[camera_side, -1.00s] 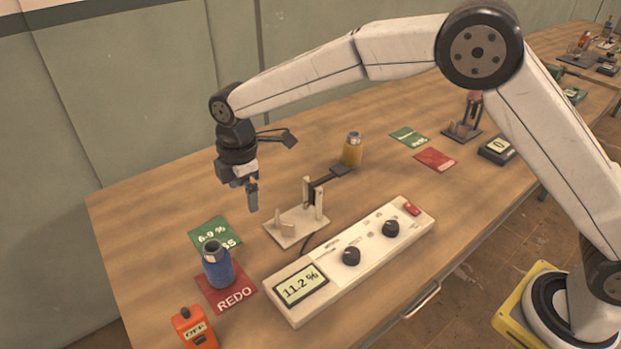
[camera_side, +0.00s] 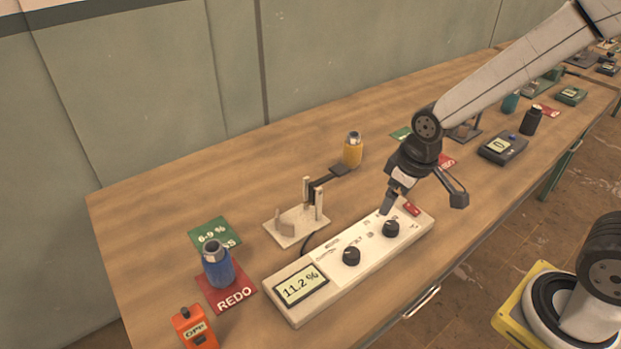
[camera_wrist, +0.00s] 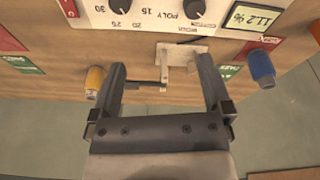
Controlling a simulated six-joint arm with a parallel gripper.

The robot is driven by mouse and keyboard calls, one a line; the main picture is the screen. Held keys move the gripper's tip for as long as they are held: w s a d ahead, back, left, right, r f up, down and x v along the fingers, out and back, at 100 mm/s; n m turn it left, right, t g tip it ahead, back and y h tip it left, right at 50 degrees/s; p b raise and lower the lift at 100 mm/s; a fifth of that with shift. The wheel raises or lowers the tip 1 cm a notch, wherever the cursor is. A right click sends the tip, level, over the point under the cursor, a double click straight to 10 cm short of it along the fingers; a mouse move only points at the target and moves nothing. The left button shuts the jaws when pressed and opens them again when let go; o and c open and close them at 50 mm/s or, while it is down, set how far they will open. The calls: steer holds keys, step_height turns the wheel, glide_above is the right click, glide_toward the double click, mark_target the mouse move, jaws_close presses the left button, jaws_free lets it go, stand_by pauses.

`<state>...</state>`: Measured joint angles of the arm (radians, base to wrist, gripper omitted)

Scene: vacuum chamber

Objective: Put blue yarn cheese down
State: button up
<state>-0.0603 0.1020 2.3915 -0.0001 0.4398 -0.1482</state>
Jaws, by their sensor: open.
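The blue yarn cheese (camera_side: 217,268) stands upright on the red REDO card (camera_side: 240,300) at the front left of the table. It also shows in the wrist view (camera_wrist: 262,68), at the right, outside the fingers. My gripper (camera_side: 388,207) is over the right end of the white meter, well to the right of the blue cheese. In the wrist view the two fingers of my gripper (camera_wrist: 160,66) are wide apart with nothing held between them.
The white meter (camera_side: 325,262) reads 11.2 % and has two black knobs. Behind it stands a sensor fixture (camera_side: 285,237) with upright posts. A yellow yarn cheese (camera_side: 353,151) stands farther back. An orange box (camera_side: 195,330) sits at the front left. The back left of the table is clear.

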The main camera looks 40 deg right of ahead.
steer(key=s, duration=0.1)
steer(key=s+d+m, duration=0.1)
steer(key=s, duration=0.1)
steer(key=s+d+f+m, duration=0.1)
steer(key=shift+s, duration=0.3)
stand_by(1.0)
